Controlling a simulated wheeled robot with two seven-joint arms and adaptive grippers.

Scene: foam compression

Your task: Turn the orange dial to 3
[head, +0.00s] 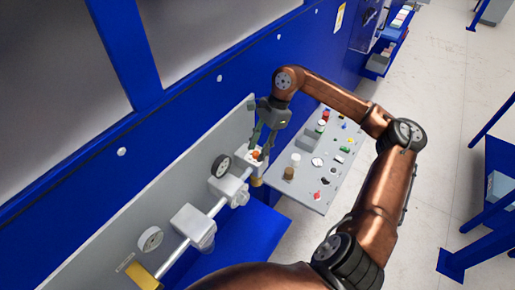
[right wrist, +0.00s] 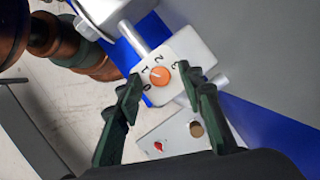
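The orange dial (right wrist: 160,76) sits on a white box (right wrist: 189,50) marked 0, 1, 2 and 3. A small pale mark on the dial seems to point roughly toward the 1. In the head view the dial (head: 256,155) is small and partly covered by my right gripper (head: 260,148). In the right wrist view my right gripper (right wrist: 160,88) is open, its dark green fingers on either side of the dial, with gaps visible between them and it. I cannot tell how far the tips are above the box. My left gripper is not in view.
Blue wall stands behind.

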